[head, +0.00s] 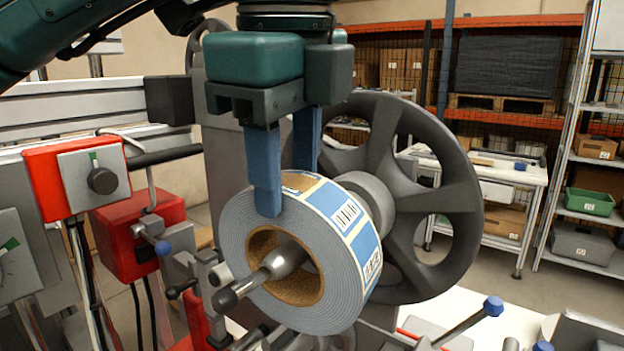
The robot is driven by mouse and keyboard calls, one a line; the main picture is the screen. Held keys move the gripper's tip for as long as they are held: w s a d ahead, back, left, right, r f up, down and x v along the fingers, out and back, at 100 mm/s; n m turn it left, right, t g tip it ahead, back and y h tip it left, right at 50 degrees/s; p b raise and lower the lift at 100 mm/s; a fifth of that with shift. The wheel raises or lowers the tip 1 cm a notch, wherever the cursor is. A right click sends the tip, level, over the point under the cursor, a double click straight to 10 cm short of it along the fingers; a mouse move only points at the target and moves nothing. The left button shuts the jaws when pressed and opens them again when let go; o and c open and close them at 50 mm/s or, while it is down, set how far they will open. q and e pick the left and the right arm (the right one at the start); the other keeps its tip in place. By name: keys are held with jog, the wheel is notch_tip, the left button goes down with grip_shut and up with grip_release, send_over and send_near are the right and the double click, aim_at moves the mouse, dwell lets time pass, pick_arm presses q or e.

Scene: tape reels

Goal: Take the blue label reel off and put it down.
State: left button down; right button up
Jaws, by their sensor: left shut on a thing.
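The blue label reel (236,238) sits upright in the middle of the head view, with a brown cardboard core and blue and white labels around its rim. A metal spindle (283,262) with a dark tip (232,296) passes through its core. My left gripper (285,172) reaches down from above, its two blue fingers shut on the reel's upper part, one on the near face and one behind. A large dark spoked wheel (458,211) stands behind the reel around the same axis. My right gripper is not in view.
Red control boxes (45,181) with a knob stand at the left. A metal post (215,140) rises behind my gripper. A lever with a blue knob (492,306) lies at lower right. A white workbench (490,168) and a shelf rack (585,187) stand farther back.

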pick_arm(q)
jog(key=s+a+b, duration=0.3)
jog(key=s+a, duration=0.5)
jog(key=s, duration=0.3)
jog(key=shift+s+a+b, duration=0.15)
jog(key=shift+b, duration=0.15)
dwell(0.4)
